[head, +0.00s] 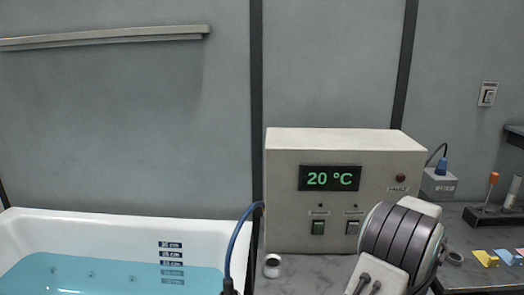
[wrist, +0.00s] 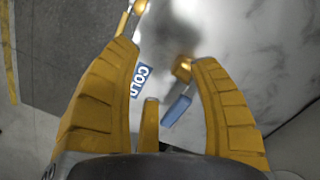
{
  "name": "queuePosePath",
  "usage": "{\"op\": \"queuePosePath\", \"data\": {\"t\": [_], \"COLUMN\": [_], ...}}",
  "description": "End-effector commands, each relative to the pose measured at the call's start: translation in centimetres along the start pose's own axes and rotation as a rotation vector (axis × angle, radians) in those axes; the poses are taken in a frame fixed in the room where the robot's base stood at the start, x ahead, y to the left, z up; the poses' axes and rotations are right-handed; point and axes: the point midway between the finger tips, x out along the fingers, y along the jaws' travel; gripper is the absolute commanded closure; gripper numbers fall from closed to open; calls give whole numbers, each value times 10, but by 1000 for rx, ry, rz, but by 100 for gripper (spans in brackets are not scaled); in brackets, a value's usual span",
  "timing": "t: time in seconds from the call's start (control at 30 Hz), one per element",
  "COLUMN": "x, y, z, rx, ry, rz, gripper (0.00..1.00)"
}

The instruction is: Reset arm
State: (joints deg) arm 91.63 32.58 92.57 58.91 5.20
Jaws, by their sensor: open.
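My gripper (wrist: 163,55) shows only in the wrist view, with its two ribbed yellow fingers spread wide apart. Nothing is gripped between them. Beyond the gap, a blue label reading COLD (wrist: 141,80) and a small blue lever (wrist: 177,109) show against a shiny grey surface. I cannot tell how far they are from the fingers. In the head view, the dark-and-white rounded arm part at the lower right looks like mine; my gripper is out of that view.
A white bathtub (head: 110,226) with blue water (head: 110,278) is at the left. A beige control box (head: 280,190) reading 20 °C stands on the grey counter, with a blue cable (head: 233,250) beside it. Yellow and blue pieces (head: 486,258) lie at the right.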

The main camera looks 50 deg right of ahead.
Motion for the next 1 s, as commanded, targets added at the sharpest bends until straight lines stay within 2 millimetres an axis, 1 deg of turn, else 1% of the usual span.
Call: {"op": "queuePosePath", "data": {"t": [0.03, 0.07, 0.1, 0.17, 0.2, 0.27, 0.3, 0.37, 0.4, 0.47, 0.5, 0.6, 0.7, 0.8, 0.87, 1.0], "x": [-4, -5, -8, -12, -16, -21, -24, -28, -30, -34, -35, -39, -44, -50, -55, -72], "y": [-13, -21, -32, -49, -61, -77, -87, -98, -105, -111, -114, -118, -121, -123, -126, -135], "z": [21, 32, 50, 77, 97, 128, 148, 178, 198, 227, 245, 286, 320, 349, 364, 395], "rx": [-60, -97, -148, -230, -286, -370, -424, -503, -558, -638, -692, -827, -962, -1097, -1178, -1351], "ry": [-5, -5, -7, -5, -2, 4, 10, 20, 27, 37, 45, 71, 107, 155, 189, 272], "rz": [3, 5, 7, 12, 15, 19, 21, 24, 26, 27, 27, 22, 8, -21, -46, -124], "gripper": [44, 44, 44, 44, 44, 44, 44, 44, 44, 44, 44, 44, 44, 44, 44, 44]}}
